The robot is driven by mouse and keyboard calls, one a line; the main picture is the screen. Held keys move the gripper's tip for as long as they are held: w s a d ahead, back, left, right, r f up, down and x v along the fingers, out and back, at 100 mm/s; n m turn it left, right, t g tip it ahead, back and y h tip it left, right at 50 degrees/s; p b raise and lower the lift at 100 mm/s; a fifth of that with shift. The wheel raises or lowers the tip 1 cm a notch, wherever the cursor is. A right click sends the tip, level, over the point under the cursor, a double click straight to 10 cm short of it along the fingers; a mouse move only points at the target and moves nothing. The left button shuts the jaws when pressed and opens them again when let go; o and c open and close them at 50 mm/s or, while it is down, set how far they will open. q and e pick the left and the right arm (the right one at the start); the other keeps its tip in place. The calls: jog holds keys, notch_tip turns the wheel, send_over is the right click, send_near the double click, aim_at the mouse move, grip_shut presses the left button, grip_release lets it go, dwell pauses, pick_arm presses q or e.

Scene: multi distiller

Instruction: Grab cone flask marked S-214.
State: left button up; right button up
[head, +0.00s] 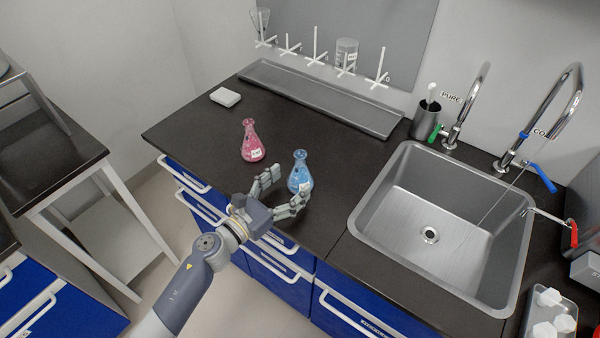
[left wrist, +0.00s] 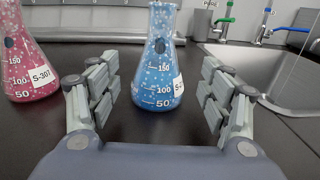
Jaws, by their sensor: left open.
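A blue cone flask (head: 300,174) stands upright on the dark counter. In the left wrist view the blue flask (left wrist: 158,70) is centred ahead, with its label cut by the curve so only "S-" reads. A pink cone flask (head: 252,143) stands to its left; its label reads S-307 in the left wrist view (left wrist: 28,62). My left gripper (head: 285,188) is open, its fingers pointing at the blue flask. The flask stands between or just beyond the fingertips, with gaps at both sides. My right gripper is not in view.
A steel sink (head: 440,235) with taps lies to the right. A long metal tray (head: 320,100) runs along the back wall under a peg rack holding glassware. A white block (head: 225,97) sits at the back left. The counter left of the pink flask is clear.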

aim_at(295, 176)
pick_arm(q)
jog(key=x, duration=0.3)
jog(key=shift+w+d+r, duration=0.15)
jog(key=shift+w+r, duration=0.05)
jog(key=shift+w, duration=0.05)
jog(key=c, duration=1.2)
jog(key=shift+c, duration=0.2)
jog(key=shift+r+p, duration=0.2)
jog(key=shift+p, duration=0.1)
